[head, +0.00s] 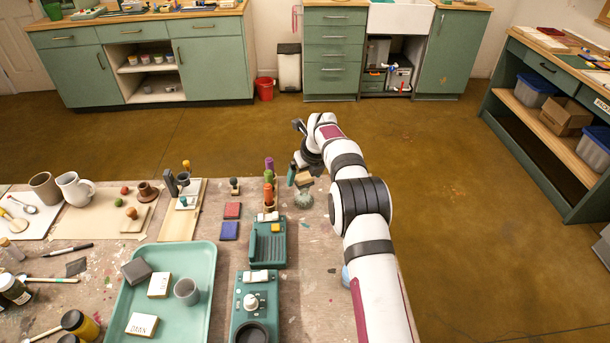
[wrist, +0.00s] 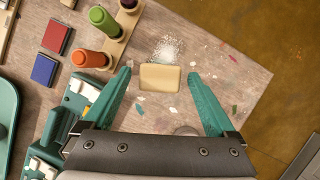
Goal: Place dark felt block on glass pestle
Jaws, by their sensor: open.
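My gripper (wrist: 160,74) is open, its two teal fingers spread on either side of a tan-topped block (wrist: 160,79) without visibly touching it. In the head view the gripper (head: 298,178) is by this block (head: 305,180), near the right side of the table. A clear, ribbed glass piece, likely the glass pestle (head: 303,199), is directly below the block, which appears to rest on it; the contact is too small to see. The glass also shows beyond the block in the wrist view (wrist: 168,47). Any dark felt on the block's underside is hidden.
A dark grey block (head: 136,270) lies on the teal tray (head: 198,325) with white blocks and a cup. Green (wrist: 103,19) and orange (wrist: 92,59) pieces stand in a wooden rack left of the gripper. Teal devices (head: 268,248) stand nearer. Bare tabletop lies to the right.

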